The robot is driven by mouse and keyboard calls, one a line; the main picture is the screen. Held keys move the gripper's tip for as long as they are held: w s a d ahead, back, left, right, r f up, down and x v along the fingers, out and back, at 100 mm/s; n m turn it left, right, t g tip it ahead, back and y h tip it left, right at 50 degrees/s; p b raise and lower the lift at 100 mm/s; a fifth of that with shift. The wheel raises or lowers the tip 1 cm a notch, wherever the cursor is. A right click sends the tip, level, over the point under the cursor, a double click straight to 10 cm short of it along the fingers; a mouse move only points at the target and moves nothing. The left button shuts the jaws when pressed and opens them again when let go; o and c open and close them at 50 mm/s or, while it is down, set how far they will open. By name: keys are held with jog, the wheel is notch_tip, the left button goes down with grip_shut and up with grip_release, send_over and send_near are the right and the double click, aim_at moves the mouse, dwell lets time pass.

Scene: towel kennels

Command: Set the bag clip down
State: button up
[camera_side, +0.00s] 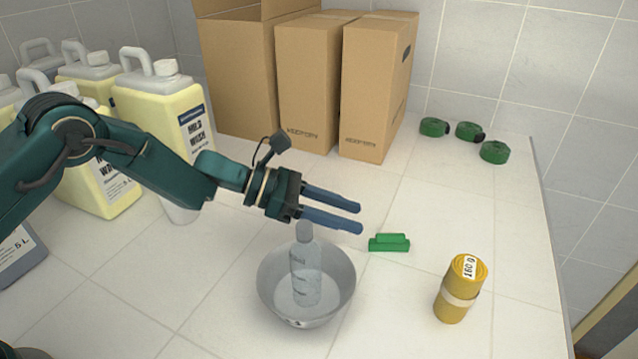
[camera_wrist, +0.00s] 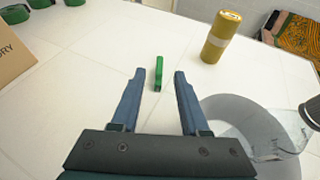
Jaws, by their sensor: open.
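The green bag clip (camera_side: 389,243) lies on the white tiled worktop, to the right of the steel bowl. My gripper (camera_side: 360,218) is open and empty, above the worktop and a little up and left of the clip in the side view. In the wrist view the clip (camera_wrist: 158,74) shows between and just beyond the fingertips of my gripper (camera_wrist: 159,73), apart from both fingers. Nothing hides the clip in either view.
A steel bowl (camera_side: 275,308) with a clear bottle (camera_side: 306,270) standing in it is below my gripper. A yellow roll (camera_side: 461,289) stands to the right. Cardboard boxes (camera_side: 308,85), yellow jugs (camera_side: 158,105) and green rolls (camera_side: 494,152) stand behind. The worktop around the clip is clear.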

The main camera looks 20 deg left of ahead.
jog(key=shift+v, duration=2.2)
notch_tip(320, 180, up, 12)
jog(key=s+m, duration=0.1)
jog(key=m, duration=0.2)
jog(key=s+a+r+m+g+y, duration=0.1)
jog(key=s+r+m, duration=0.55)
jog(key=s, duration=0.25)
jog(key=s+a+f+m+y, duration=0.4)
jog(key=s+a+m+y, duration=0.1)
jog(key=s+a+m, duration=0.1)
jog(key=s+a+f+m+t+y, duration=0.1)
jog(key=s+a+f+m+y, duration=0.4)
jog(key=s+a, duration=0.4)
jog(key=shift+s+a+f+m+y, duration=0.25)
jog(key=shift+m+y, duration=0.35)
jog(key=shift+m, duration=0.15)
